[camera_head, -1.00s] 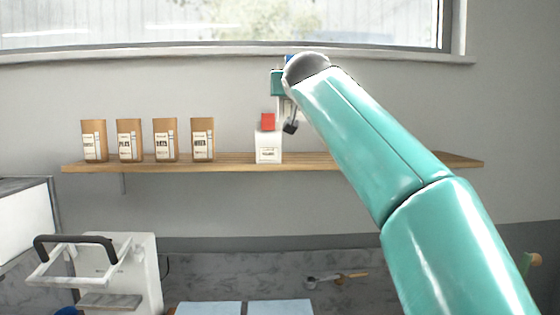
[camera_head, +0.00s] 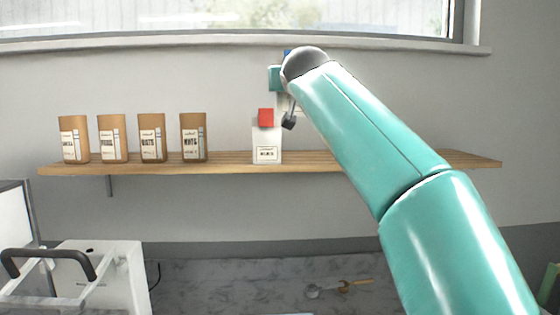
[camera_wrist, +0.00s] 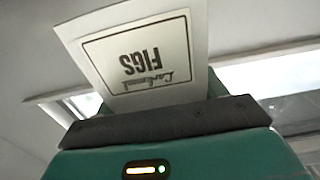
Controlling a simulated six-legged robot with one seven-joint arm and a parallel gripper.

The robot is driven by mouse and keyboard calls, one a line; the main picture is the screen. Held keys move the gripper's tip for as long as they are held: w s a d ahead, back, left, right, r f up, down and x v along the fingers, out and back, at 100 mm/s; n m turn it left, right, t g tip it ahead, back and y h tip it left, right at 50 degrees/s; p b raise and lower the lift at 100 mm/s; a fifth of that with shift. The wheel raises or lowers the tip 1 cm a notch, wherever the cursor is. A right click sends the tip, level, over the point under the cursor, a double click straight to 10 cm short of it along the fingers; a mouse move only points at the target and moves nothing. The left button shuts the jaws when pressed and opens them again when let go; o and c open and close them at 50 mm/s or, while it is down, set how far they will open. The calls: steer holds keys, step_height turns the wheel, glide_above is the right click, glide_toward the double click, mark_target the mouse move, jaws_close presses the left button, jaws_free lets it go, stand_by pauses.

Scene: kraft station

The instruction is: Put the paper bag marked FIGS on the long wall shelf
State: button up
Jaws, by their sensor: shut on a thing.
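The FIGS bag (camera_wrist: 150,62) fills the upper middle of the wrist view, its pale face and framed label upside down to this camera. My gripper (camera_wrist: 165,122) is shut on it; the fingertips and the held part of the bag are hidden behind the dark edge. In the head view my gripper (camera_head: 288,112) is largely hidden by the end of my arm, in front of the wall above the shelf. The long wall shelf (camera_head: 345,163) is a wooden board below the window.
Several brown labelled bags (camera_head: 152,138) stand in a row on the shelf's left half. A white pack with a red top (camera_head: 267,142) shows at the middle; its label is unclear. Bare shelf lies between. A white machine (camera_head: 85,275) with a dark handle is at lower left.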

steer(key=shift+s+d+r, duration=0.1)
steer(key=shift+s+r, duration=0.15)
steer(key=shift+w, duration=0.2)
steer(key=w+d+f, duration=0.4)
steer(key=w+d, duration=0.1)
steer(key=w, duration=0.2)
glide_above(316, 161)
step_height(316, 161, down, 8)
steer(key=shift+w+f, duration=0.1)
steer(key=shift+f, duration=0.3)
steer(key=shift+w+d+f, duration=0.1)
steer(key=shift+f, duration=0.1)
steer(key=o, duration=1.2)
steer(key=shift+f, duration=0.1)
steer(key=shift+c, duration=0.2)
